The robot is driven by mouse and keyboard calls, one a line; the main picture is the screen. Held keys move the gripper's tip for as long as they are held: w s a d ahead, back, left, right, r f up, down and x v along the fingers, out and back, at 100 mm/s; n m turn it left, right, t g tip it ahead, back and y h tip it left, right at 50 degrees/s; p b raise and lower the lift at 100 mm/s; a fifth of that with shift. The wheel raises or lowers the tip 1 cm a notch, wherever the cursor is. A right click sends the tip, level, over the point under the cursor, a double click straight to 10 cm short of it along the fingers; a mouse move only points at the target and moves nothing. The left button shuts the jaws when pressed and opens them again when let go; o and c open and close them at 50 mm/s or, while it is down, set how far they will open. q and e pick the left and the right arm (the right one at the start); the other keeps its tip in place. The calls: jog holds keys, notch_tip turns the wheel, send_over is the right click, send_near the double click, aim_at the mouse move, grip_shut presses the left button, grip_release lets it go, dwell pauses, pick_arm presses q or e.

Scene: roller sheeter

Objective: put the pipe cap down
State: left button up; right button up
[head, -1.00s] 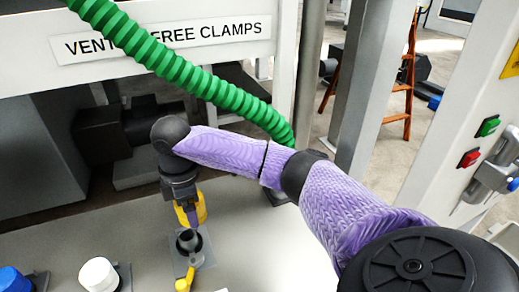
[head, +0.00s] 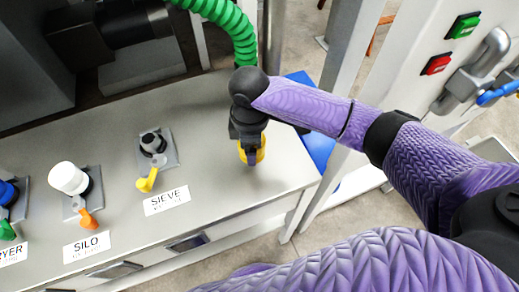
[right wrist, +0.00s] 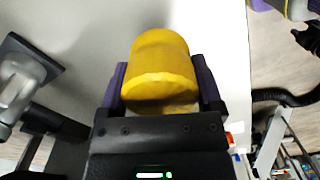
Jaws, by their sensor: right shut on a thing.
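My right gripper (head: 251,158) is shut on the yellow pipe cap (head: 261,150), over the bare right end of the grey counter (head: 215,195). In the right wrist view the cap (right wrist: 160,65) sits between the two purple fingers of the gripper (right wrist: 162,88), with pale counter behind it. I cannot tell whether the cap touches the counter. The uncapped grey sieve port (head: 152,143), with a yellow lever, stands left of the gripper. My left gripper is not in view.
A white-capped silo port (head: 68,178) and a blue-capped port (head: 6,192) stand further left. A green hose (head: 238,30) hangs behind the gripper. A blue object (head: 318,150) lies beyond the counter's right edge. The counter between the sieve port and gripper is clear.

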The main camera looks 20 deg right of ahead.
notch_tip(320, 180, down, 5)
jog(key=shift+r+b, duration=0.1)
jog(key=shift+b, duration=0.7)
jog(key=shift+r, duration=0.15)
jog(key=o, duration=1)
jog(key=shift+o, duration=0.2)
notch_tip(320, 180, up, 11)
jog(key=p, duration=0.5)
jog(key=shift+r, duration=0.2)
jog(key=shift+r+p, duration=0.3)
jog(key=shift+r, duration=0.05)
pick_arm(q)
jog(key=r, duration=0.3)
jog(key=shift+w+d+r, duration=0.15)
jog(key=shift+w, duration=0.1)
